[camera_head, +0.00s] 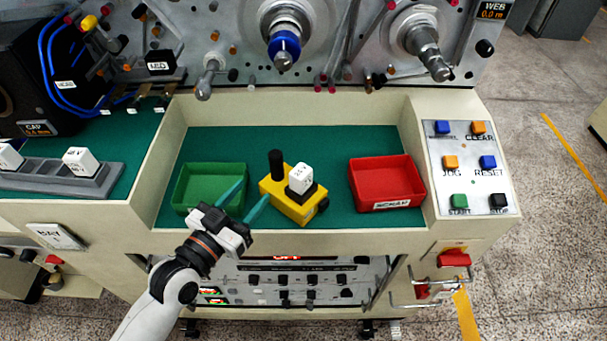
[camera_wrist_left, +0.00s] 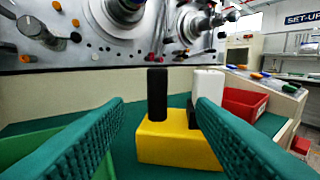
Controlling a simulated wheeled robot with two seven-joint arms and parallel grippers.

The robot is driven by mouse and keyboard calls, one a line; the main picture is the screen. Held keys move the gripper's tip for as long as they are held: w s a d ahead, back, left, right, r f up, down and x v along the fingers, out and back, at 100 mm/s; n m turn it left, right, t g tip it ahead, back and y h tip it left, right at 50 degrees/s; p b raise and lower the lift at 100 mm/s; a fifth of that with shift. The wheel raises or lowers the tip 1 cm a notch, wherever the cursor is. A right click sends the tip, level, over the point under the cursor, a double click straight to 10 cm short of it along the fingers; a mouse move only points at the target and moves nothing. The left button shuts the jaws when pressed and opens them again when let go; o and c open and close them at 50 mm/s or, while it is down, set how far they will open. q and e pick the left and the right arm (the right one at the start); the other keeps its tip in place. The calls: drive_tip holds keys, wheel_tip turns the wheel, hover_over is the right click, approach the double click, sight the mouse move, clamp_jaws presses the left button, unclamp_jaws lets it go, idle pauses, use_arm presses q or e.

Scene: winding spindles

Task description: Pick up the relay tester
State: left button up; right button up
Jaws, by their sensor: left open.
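The relay tester is a yellow block (camera_head: 290,208) with an upright black handle (camera_head: 276,164) and a white cube marked on top (camera_head: 300,178). It stands on the green mat between the two trays. In the left wrist view the tester (camera_wrist_left: 172,145) is straight ahead, with its black handle (camera_wrist_left: 157,93) upright between my fingers in the picture. My left gripper (camera_head: 246,199) is open and empty, just left of and in front of the tester. Its teal fingers look apart from it. My right gripper is not in view.
A green tray (camera_head: 178,190) lies left of the tester, close to my left fingers. A red tray (camera_head: 386,207) lies to its right. Spindles and a metal panel (camera_head: 340,45) rise behind. A button panel (camera_head: 468,180) stands at right.

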sight(272, 165)
use_arm(q)
drive_tip(key=x, duration=0.1)
drive_tip(key=p+x, duration=0.1)
drive_tip(key=x, duration=0.2)
drive_tip(key=shift+w+d+r, duration=0.1)
drive_tip(key=shift+w+r, duration=0.1)
drive_tip(key=shift+r, duration=0.05)
drive_tip(key=p+x, duration=0.2)
drive_tip(key=x, duration=0.3)
drive_tip(key=shift+w, duration=0.4)
drive_tip(key=shift+w+d, duration=0.2)
drive_tip(key=shift+c, duration=0.5)
clamp_jaws()
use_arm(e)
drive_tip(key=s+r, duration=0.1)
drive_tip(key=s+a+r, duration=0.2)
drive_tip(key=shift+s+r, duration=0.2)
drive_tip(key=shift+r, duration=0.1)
